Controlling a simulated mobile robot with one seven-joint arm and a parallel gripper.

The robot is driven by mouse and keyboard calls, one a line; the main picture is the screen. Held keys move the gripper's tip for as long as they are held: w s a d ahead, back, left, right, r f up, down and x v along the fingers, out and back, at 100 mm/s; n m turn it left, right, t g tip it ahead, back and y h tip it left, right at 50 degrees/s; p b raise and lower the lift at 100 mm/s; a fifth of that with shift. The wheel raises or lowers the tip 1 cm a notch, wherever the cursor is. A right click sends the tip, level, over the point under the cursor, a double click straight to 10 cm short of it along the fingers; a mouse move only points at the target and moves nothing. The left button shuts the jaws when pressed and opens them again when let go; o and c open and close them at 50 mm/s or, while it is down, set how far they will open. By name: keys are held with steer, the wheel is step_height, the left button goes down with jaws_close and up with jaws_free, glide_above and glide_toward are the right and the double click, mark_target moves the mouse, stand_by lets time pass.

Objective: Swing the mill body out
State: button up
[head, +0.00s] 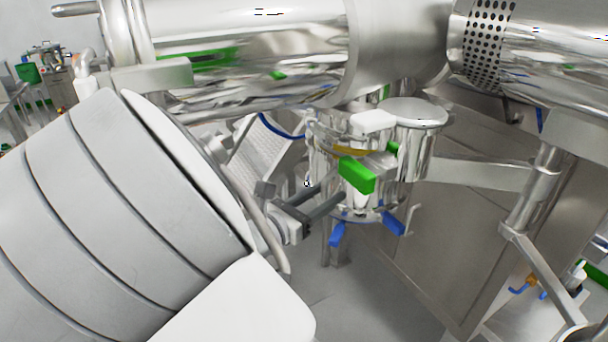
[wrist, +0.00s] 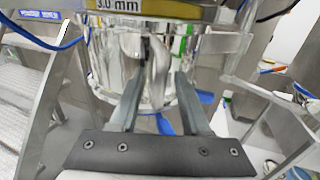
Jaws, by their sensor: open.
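The mill body (head: 322,158) is a shiny steel cylinder with a yellow band, a green handle (head: 357,174) and blue clamp levers (head: 393,226) at its lower rim. It hangs below the large steel pipework in the head view. A steel arm (head: 480,172) joins its side to a post at the right. In the wrist view the mill body (wrist: 112,60) fills the upper middle, under a yellow label reading "3.0 mm". My gripper (head: 330,188) is open, its fingers pointing at the cylinder's front. In the wrist view (wrist: 162,78) a bright vertical shape shows between the fingertips; contact is unclear.
A steel post (head: 530,190) and a slanted frame stand at the right. Ribbed steps (wrist: 22,105) with a blue cable above show at the left of the wrist view. A big horizontal steel vessel (head: 250,50) runs overhead. Grey floor (head: 350,290) is open below the mill body.

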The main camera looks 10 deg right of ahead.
jaws_close()
stand_by(1.3)
